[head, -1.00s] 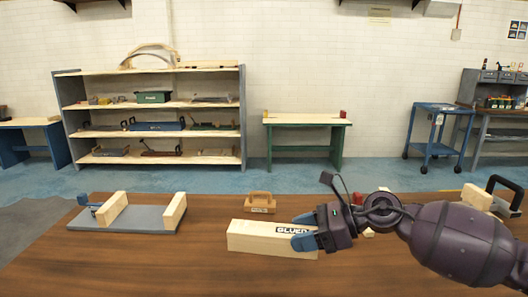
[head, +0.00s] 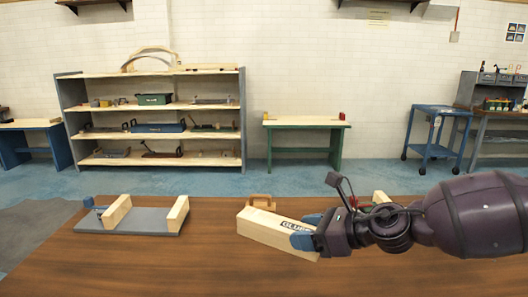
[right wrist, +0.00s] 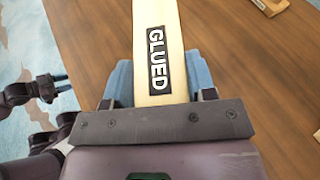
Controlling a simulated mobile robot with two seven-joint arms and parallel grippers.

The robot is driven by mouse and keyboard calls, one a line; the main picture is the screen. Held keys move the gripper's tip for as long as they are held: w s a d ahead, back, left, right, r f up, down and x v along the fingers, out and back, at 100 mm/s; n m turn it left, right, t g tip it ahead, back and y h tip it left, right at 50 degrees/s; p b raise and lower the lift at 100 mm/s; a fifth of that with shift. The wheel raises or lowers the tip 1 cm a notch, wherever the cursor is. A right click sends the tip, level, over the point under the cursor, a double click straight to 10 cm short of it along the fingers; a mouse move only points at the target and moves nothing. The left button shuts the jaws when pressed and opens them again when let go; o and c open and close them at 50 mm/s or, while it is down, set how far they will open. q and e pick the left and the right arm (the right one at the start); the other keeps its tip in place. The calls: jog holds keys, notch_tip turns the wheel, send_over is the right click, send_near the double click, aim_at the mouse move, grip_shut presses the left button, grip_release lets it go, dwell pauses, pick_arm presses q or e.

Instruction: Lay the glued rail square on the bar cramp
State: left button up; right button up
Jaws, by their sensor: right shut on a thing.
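The glued rail (head: 268,231) is a pale wooden bar with a black "GLUED" label. It lies at a slant in the head view, its left end pointing away from me. My right gripper (head: 303,232) is shut on its near right end; the right wrist view shows the rail (right wrist: 157,25) between the blue fingers (right wrist: 158,85). I cannot tell whether it is clear of the table. The bar cramp (head: 140,220), a grey plate with two wooden blocks and a blue screw end, is apart to the left. My left gripper (right wrist: 62,83) shows small in the right wrist view; its opening is unclear.
A wooden block with a handle (head: 261,199) stands just behind the rail's far end. Pale wood (head: 381,197) shows partly behind my right arm. The brown table (head: 210,235) is clear between cramp and rail. Shelves (head: 155,118) and benches stand by the wall.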

jog(key=shift+s+d+r+m+t, duration=0.25)
jog(key=shift+s+r+m+t, duration=0.05)
jog(key=shift+r+m+t, duration=0.1)
jog(key=shift+s+d+m+t+h+p, duration=0.65)
jog(key=shift+m+t+h, duration=0.25)
jog(key=shift+m+h, duration=0.1)
jog(key=s+d+f+m+t+h+p, duration=0.2)
jog(key=s+d+f+m+h, duration=0.1)
jog(key=s, duration=0.4)
jog(key=s+d+f+m+t+h+p, duration=0.2)
jog(key=s+d+f+m+h, duration=0.1)
jog(key=s+d+m+h, duration=0.3)
jog(key=shift+s+d+h, duration=0.4)
jog(key=shift+s+d, duration=0.2)
jog(key=shift+d, duration=0.1)
